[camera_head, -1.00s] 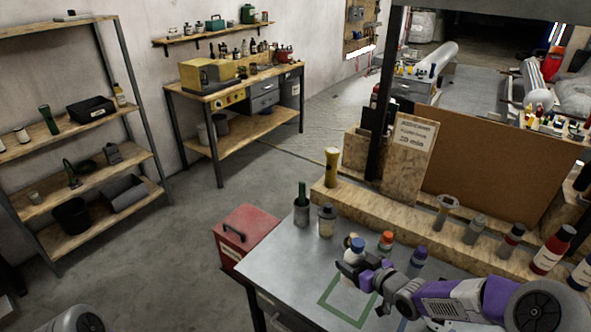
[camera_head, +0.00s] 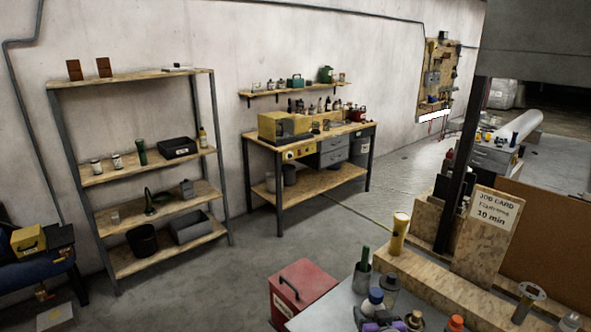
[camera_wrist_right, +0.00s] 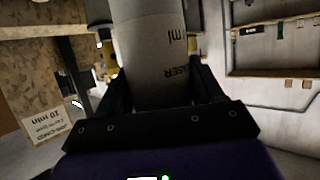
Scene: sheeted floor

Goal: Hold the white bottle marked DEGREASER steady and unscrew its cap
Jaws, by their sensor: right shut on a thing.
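The white DEGREASER bottle (camera_wrist_right: 158,55) fills the middle of the right wrist view, with part of its printed name upside down on its side. It stands between the two dark fingers of my right gripper (camera_wrist_right: 155,92), which is shut on it. The lower bottle is cut off or hidden there. My left gripper is in neither current view.
A green-topped bottle in a grey cup (camera_head: 361,280) and a grey-lidded jar (camera_head: 389,283) stand close behind the bottle. An orange-capped bottle (camera_head: 456,322) is to the right. A wooden ledge (camera_head: 440,280) borders the bench. A red toolbox (camera_head: 303,285) stands left of it.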

